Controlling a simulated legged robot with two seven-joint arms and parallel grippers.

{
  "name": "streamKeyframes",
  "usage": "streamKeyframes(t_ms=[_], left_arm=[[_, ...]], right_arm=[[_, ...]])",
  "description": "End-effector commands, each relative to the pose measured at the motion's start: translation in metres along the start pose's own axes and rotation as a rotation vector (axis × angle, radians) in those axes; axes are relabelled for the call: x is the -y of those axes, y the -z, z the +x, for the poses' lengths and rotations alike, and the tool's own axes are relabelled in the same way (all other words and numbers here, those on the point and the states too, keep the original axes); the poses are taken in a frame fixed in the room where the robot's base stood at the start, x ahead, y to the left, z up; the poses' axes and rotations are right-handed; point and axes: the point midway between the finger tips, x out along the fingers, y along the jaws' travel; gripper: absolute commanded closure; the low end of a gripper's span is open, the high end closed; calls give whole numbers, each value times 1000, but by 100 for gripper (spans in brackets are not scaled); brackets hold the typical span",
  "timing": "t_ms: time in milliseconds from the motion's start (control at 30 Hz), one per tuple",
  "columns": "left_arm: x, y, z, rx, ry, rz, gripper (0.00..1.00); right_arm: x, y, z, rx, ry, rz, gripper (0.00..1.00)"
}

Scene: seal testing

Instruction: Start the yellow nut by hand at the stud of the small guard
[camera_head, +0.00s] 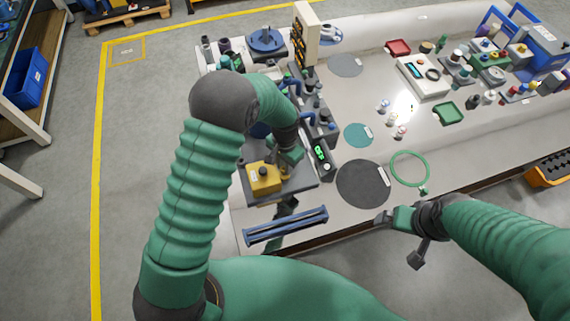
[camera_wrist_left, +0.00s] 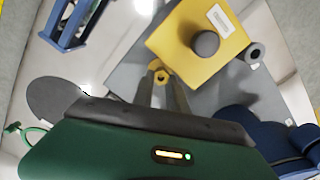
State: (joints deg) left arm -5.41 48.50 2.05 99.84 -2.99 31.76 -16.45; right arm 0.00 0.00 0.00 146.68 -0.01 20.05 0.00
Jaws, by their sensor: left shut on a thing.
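My left gripper (camera_wrist_left: 160,80) is shut on a small yellow nut (camera_wrist_left: 161,76), which shows between its fingertips in the left wrist view. A yellow block with a dark round knob (camera_wrist_left: 194,38), seemingly the small guard, is just beyond the nut. It also shows in the head view (camera_head: 264,180), on a grey plate. My left gripper (camera_head: 298,174) is beside its right side there. I cannot make out the stud or whether the nut touches it. My right gripper (camera_head: 385,218) is off the table's front edge, away from the guard; its jaw opening is unclear.
A blue rack (camera_head: 286,226) lies near the front edge. A small device with a green display (camera_head: 321,155) stands close by my left gripper. A dark round mat (camera_head: 363,184) and a green ring (camera_head: 410,168) lie to the right. Several instruments crowd the table's far right.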

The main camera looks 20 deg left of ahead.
Motion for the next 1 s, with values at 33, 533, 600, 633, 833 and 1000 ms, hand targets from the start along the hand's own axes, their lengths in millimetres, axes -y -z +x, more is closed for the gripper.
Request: streamKeyframes(t_ms=[33, 533, 600, 633, 833, 1000], left_arm=[[0, 0, 1, 0, 0, 0, 100], [-1, 1, 8, -1, 0, 1, 100], [-1, 1, 7, 0, 0, 22, 100], [-1, 1, 7, 0, 0, 40, 100], [-3, 1, 6, -1, 0, 228, 100], [-3, 0, 7, -1, 0, 339, 100]], right_arm=[[0, 0, 0, 0, 0, 0, 0], [0, -1, 4, 0, 0, 0, 0], [0, -1, 2, 0, 0, 0, 0], [0, 0, 2, 0, 0, 0, 0], [0, 1, -5, 0, 0, 0, 0], [0, 2, -8, 0, 0, 0, 0]])
